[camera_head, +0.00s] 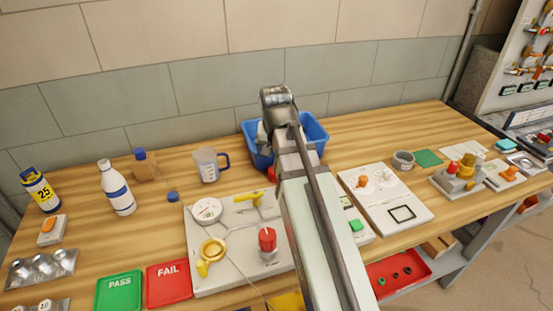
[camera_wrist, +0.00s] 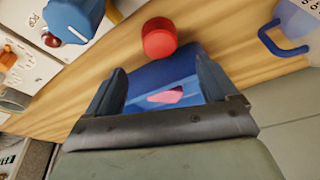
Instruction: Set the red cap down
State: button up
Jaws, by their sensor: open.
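The red cap (camera_wrist: 159,38) shows in the wrist view as a short round piece on the wooden table, just outside the blue bin. In the head view a small red part of it (camera_head: 271,174) seems to show beside my arm, in front of the bin. My gripper (camera_wrist: 163,80) is open, with nothing held between its fingers. The cap is beyond the fingertips and apart from them in the wrist view. In the head view my arm hides most of the gripper.
The blue bin (camera_head: 315,130) stands by the wall; a pink piece (camera_wrist: 166,96) lies in it. A measuring cup (camera_head: 207,165) stands left of the bin. A valve panel (camera_head: 228,272) with a red knob (camera_head: 267,240) is nearer. Bare table lies between cup and bin.

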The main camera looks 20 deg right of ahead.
jog(key=shift+o, duration=0.4)
jog(key=shift+v, duration=1.4)
jog(key=shift+r, duration=0.1)
jog(key=shift+w+x, duration=0.2)
jog(key=shift+x, duration=3.45)
jog(key=shift+d, duration=0.1)
